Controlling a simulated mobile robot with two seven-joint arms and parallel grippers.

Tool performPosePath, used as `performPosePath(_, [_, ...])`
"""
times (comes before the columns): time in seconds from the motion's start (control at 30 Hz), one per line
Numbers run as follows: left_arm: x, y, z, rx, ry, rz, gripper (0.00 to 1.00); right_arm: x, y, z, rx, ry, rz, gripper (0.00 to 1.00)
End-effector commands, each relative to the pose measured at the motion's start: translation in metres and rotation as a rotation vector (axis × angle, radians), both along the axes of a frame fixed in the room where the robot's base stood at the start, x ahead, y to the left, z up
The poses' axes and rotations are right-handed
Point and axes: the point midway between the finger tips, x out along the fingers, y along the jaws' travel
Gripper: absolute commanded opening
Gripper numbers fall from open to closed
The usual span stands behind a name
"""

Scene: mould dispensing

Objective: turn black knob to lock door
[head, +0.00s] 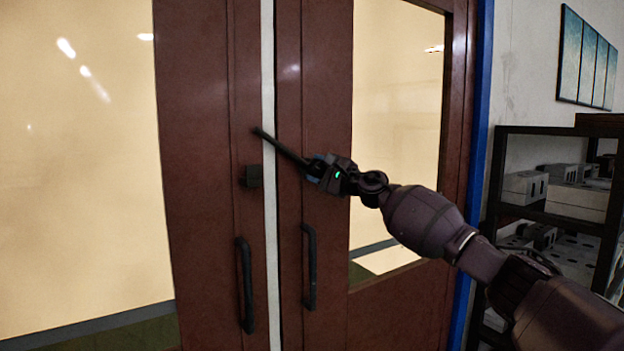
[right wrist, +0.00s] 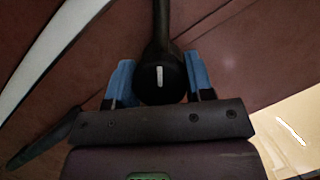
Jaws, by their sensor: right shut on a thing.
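The black knob (right wrist: 160,82) shows in the right wrist view as a round black body with a white mark and a long bar going up from it. My right gripper (right wrist: 160,85) is shut on the knob, with a blue fingertip on each side. In the head view the bar (head: 281,148) runs up and left from my right gripper (head: 318,170) across the white strip between the doors. The bar is tilted, with its free end above the black block (head: 251,176) on the left door. The gripper hides the knob's body in the head view. My left gripper is not in view.
The two brown doors stand side by side, with a white strip (head: 268,230) between them. Black pull handles are on the left door (head: 245,285) and right door (head: 309,267). A black shelf (head: 495,180) with grey boxes stands at the right, beyond the blue frame edge (head: 478,140).

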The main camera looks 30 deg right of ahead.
Motion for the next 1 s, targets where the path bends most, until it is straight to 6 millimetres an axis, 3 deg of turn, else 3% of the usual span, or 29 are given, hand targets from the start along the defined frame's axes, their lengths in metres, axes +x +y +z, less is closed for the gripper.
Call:
performPosePath(0.03, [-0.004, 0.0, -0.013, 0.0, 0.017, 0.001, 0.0, 0.002, -0.001, -0.007, -0.051, 0.001, 0.0, 0.05])
performPosePath(0.1, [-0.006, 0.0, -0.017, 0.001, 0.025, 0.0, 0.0, 0.002, 0.0, -0.007, -0.116, -0.002, 0.001, 0.05])
performPosePath(0.5, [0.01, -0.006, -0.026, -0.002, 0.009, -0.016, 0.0, 0.002, 0.0, -0.006, -0.442, -0.012, 0.002, 0.05])
performPosePath(1.0, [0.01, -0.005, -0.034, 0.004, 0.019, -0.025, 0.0, 0.0, 0.001, -0.001, -0.611, -0.022, 0.001, 0.05])
